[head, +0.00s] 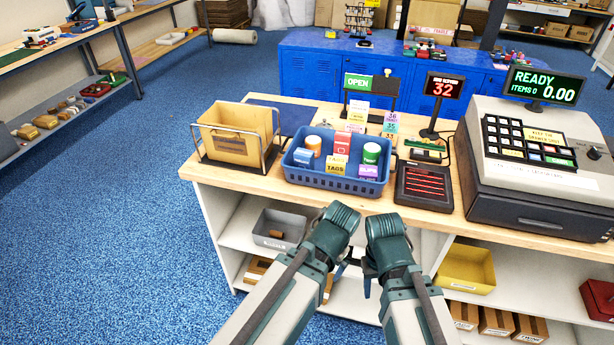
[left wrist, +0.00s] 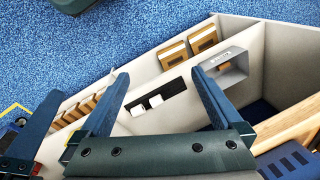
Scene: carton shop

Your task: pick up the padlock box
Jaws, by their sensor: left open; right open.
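No box that I can surely read as the padlock box shows. A blue basket (head: 337,183) on the counter holds several small goods, among them a red box (head: 342,142), a yellow-labelled tags box (head: 336,166) and a purple box (head: 367,171). My left gripper (head: 343,266) and right gripper (head: 369,282) are close together in front of the counter, below the basket, their fingers partly hidden by my arms. In the left wrist view my left gripper (left wrist: 160,74) has its fingers wide apart with nothing between them, above the shelves.
On the counter stand a tan carton in a wire rack (head: 237,131), a card terminal (head: 424,187) and a cash register (head: 540,140). Shelves below hold a grey bin (head: 279,229), a yellow bin (head: 466,268) and brown boxes (head: 497,322). Blue floor at left is clear.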

